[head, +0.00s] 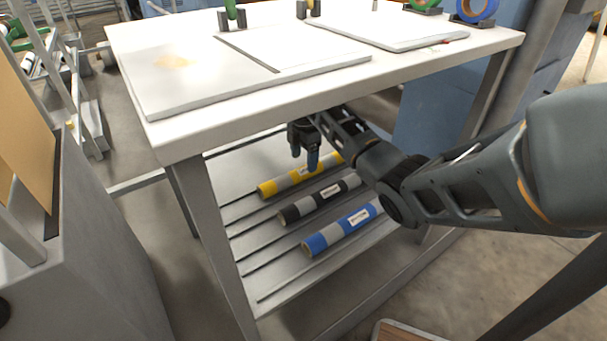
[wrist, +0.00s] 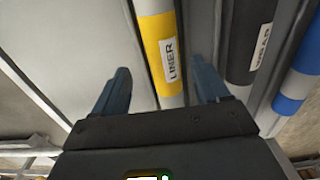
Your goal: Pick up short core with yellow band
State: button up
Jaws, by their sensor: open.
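The short core with the yellow band (head: 283,183) lies on the slatted lower shelf under the white table, the farthest of three cores in the head view. In the wrist view the yellow-banded core (wrist: 158,45) carries a white label reading LINER. My gripper (head: 306,163) is above this core, under the tabletop. In the wrist view my gripper (wrist: 160,85) is open, its two blue fingers spread with the core's end between them in the picture. The fingers hold nothing. Whether they touch the core cannot be told.
A black-banded core (head: 315,203) and a blue-banded core (head: 340,233) lie beside it, nearer the shelf's front. The tabletop (head: 180,140) and table leg (head: 215,225) bound the space. The lower shelf (head: 265,280) is bare at its near left.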

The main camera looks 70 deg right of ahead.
aim_at(305, 167)
jog(key=f, duration=0.2)
jog(key=f+b, duration=0.1)
jog(key=f, duration=0.1)
jog(key=shift+s+a, duration=0.15)
jog(key=shift+s, duration=0.05)
jog(key=c, duration=1.2)
